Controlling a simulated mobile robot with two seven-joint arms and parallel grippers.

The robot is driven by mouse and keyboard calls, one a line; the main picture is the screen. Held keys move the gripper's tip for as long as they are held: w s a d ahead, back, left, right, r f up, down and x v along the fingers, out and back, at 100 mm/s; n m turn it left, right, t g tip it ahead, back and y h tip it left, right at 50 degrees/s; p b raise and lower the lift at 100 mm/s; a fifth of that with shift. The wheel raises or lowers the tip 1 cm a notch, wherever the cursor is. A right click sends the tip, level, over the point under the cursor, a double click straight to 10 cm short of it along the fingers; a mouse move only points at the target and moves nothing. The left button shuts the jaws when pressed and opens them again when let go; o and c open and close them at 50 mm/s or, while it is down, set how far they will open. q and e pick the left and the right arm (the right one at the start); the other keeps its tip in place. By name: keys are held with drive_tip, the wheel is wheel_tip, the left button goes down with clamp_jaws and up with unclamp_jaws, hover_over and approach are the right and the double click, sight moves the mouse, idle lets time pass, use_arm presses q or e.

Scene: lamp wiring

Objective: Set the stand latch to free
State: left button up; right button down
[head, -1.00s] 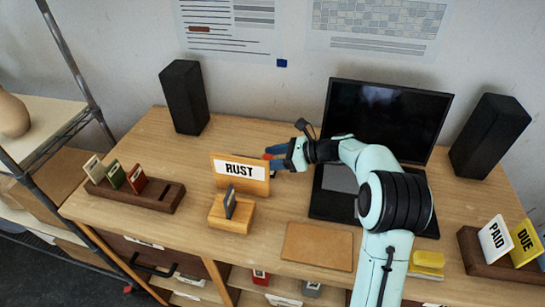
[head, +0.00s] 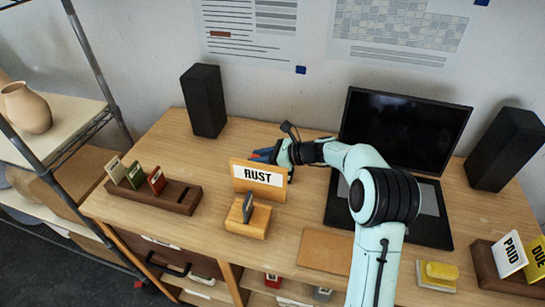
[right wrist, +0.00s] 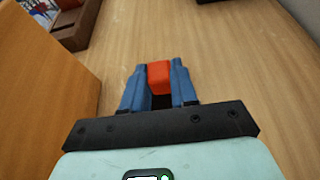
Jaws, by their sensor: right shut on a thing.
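The wooden stand (head: 277,187) bears a white card (head: 258,176) reading RUST and stands upright on the desk. Its wooden back also shows at the left of the right wrist view (right wrist: 50,95). My right gripper (head: 262,155) is behind the stand, its fingertips partly hidden by the board. In the right wrist view the blue fingers of my right gripper (right wrist: 159,68) are shut on a red-orange block (right wrist: 159,77). This block may be the stand latch; its joint with the stand and its setting are hidden. My left gripper is out of view.
A small wooden block with a dark upright plate (head: 247,222) stands in front of the stand. A dark tray with several tags (head: 180,202) is at the left. A laptop (head: 405,130) is at the right, beneath my arm. The desk between tray and stand is clear.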

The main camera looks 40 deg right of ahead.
drive_tip(key=shift+w+a+r, duration=0.1)
drive_tip(key=shift+w+a, duration=0.15)
drive_tip(key=shift+a, duration=0.05)
drive_tip(key=shift+s, duration=0.15)
drive_tip(key=shift+d, duration=0.1)
drive_tip(key=c, duration=1.1)
unclamp_jaws()
drive_tip(key=shift+o, duration=1.1)
drive_tip(key=shift+s+d, duration=0.1)
drive_tip(key=shift+d, duration=0.1)
drive_tip(key=v, duration=1.2)
drive_tip(key=shift+s+d+r+b, duration=0.15)
drive_tip(key=shift+s+b, duration=0.1)
drive_tip(key=shift+b, duration=0.15)
